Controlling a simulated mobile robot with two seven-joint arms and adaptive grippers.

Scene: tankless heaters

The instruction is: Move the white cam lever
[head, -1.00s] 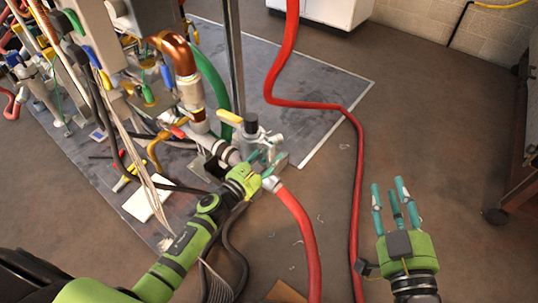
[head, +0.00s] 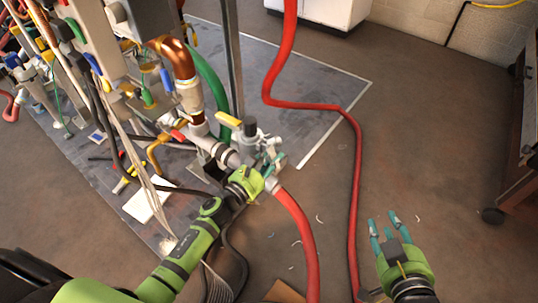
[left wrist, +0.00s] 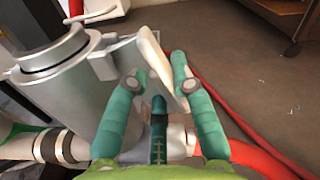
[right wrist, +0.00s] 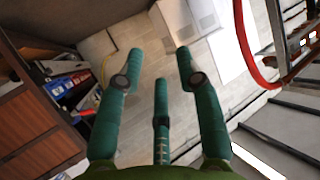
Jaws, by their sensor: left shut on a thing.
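The white cam lever (left wrist: 153,58) shows in the left wrist view as a pale slanted bar beside a grey metal fitting (left wrist: 70,85). My left gripper (left wrist: 157,78) is shut on it, with fingers on both sides of the lever. In the head view my left gripper (head: 270,170) is at the grey coupling (head: 268,184) where a red hose joins the pipework; the fingers hide much of the lever there. My right gripper (head: 385,226) is open and empty over the floor at the lower right. Its spread fingers also show in the right wrist view (right wrist: 158,75).
A thick red hose (head: 304,235) runs down from the coupling, and another red hose (head: 357,180) crosses the floor between my grippers. A yellow-handled valve (head: 228,119) and several pipes stand left of the coupling. A wheeled cart (head: 512,165) is at the right. Open floor lies between.

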